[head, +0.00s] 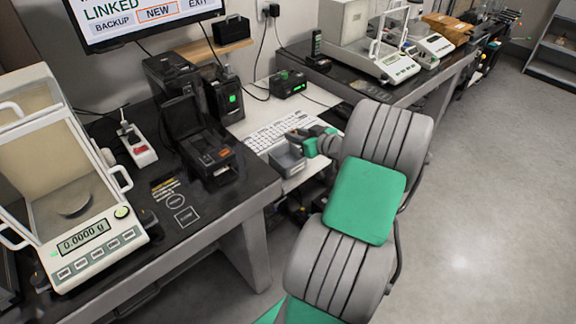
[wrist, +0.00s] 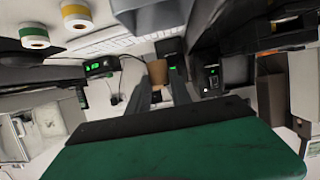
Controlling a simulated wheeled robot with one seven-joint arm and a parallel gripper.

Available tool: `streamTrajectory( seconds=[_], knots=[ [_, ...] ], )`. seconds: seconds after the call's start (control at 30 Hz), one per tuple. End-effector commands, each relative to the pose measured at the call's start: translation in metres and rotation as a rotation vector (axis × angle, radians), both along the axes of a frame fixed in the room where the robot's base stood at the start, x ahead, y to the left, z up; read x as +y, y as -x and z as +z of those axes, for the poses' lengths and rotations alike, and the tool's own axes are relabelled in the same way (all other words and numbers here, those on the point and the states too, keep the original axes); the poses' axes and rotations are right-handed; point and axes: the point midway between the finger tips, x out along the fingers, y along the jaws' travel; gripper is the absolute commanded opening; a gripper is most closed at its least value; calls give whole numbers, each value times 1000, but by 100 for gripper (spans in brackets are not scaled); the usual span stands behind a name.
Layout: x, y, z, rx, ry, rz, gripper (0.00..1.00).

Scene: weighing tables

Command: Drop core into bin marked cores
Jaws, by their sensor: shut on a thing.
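A small brown cylindrical core (wrist: 158,72) shows in the wrist view, held between the two dark fingertips of my gripper (wrist: 158,86), which is shut on it. In the head view my arm reaches over the white desk section by the keyboard, and I cannot make out the core there. A grey box-like shape (head: 288,160) is at the end of my arm; I cannot tell whether it is part of my gripper or a container. No bin with a readable "cores" mark shows in either view.
A white keyboard (head: 280,132) lies on the desk beside my arm. A black label printer (head: 203,150) and a balance (head: 75,205) stand to the left. Another balance (head: 385,62) stands at the back.

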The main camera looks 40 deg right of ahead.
Motion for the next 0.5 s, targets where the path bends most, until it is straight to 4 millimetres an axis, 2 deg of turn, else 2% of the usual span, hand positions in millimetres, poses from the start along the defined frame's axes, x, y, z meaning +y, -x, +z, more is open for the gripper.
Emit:
streamTrajectory(
  seconds=[0.03,0.1,0.37,0.4,0.5],
  knots=[
    [0,0,-9,0,-2,-1,0],
    [0,0,-14,-1,0,-1,0],
    [0,0,-15,-1,1,-1,0],
    [0,0,-15,-1,1,-1,28],
    [0,0,-15,-1,1,-1,36]
  ],
)
